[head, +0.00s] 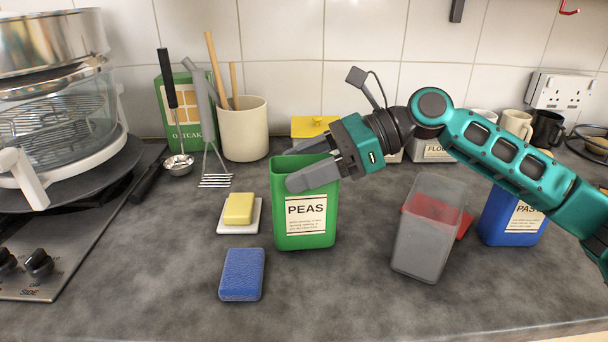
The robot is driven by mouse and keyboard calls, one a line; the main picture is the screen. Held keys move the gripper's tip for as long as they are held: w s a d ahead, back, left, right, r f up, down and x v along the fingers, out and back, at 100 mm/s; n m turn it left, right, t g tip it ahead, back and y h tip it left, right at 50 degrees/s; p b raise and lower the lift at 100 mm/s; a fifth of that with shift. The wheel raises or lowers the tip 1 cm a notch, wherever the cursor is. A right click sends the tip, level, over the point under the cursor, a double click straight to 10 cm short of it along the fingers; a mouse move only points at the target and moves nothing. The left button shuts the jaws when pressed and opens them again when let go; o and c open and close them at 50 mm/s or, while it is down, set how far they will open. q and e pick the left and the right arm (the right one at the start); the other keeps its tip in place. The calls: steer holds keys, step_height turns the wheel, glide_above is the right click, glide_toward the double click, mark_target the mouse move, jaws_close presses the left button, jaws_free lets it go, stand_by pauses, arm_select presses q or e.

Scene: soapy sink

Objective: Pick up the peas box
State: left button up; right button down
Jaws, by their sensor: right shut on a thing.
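The green peas box (305,232), open at the top with a white PEAS label, stands upright on the grey counter in the middle of the head view. My right gripper (298,168) reaches in from the right and is shut on the upper part of the box. The fingers cover part of its rim. I cannot tell whether the box touches the counter. My left gripper is not in view.
A grey translucent container (422,245) and a blue pasta box (500,222) stand to the right. A blue sponge (241,275) and butter on a white dish (225,229) lie left. A utensil crock (243,137) stands behind. The front counter is clear.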

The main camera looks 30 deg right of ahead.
step_height(320, 180, up, 24)
steer(key=p, duration=0.8)
steer(key=shift+r, duration=0.15)
steer(key=shift+s, duration=0.1)
